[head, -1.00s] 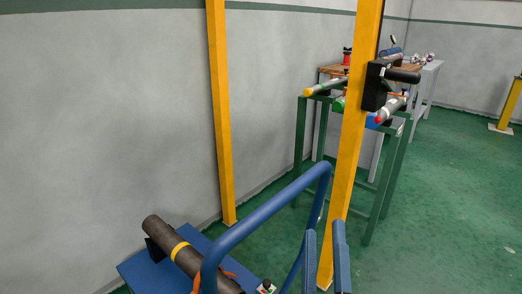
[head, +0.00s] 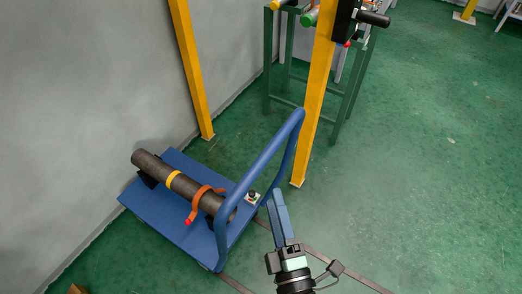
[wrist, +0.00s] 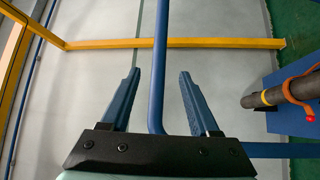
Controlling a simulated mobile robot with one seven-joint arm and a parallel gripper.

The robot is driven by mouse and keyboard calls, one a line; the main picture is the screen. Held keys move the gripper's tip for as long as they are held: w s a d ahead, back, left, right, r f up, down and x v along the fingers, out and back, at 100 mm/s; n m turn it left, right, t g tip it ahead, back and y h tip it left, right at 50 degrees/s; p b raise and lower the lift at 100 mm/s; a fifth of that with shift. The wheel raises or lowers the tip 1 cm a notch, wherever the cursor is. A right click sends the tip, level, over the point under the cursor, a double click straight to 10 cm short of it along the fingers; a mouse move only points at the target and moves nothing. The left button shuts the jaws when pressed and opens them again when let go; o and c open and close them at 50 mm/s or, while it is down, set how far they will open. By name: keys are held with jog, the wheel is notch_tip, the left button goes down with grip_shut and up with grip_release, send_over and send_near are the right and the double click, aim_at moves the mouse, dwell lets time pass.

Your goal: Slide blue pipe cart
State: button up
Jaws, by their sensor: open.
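The blue pipe cart (head: 160,215) stands on the green floor, left of centre in the head view. Its blue tubular handle (head: 258,163) rises at its right end. A dark pipe (head: 150,163) with a yellow band lies on the deck, with an orange strap (head: 197,205) around it. My gripper (head: 276,197) is open, its blue fingers close to the handle's right upright. In the wrist view the handle bar (wrist: 160,90) passes between the picture positions of the open fingers; I see no contact. The cart deck (wrist: 287,122) shows at the right there.
A yellow post (head: 319,100) stands just behind the handle, and another (head: 190,75) stands by the grey wall. A green rack (head: 347,105) with pipes is behind. Dark lines (head: 330,260) cross the floor near the cart. The floor to the right is clear.

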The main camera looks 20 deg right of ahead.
aim_at(263, 159)
jog(key=w, duration=0.3)
jog(key=w+d+r, duration=0.1)
jog(key=w, duration=0.7)
jog(key=shift+w+d+r+p, duration=0.1)
jog(key=shift+d+r+p, duration=0.2)
jog(key=shift+p, duration=0.05)
grip_shut()
dwell(0.8)
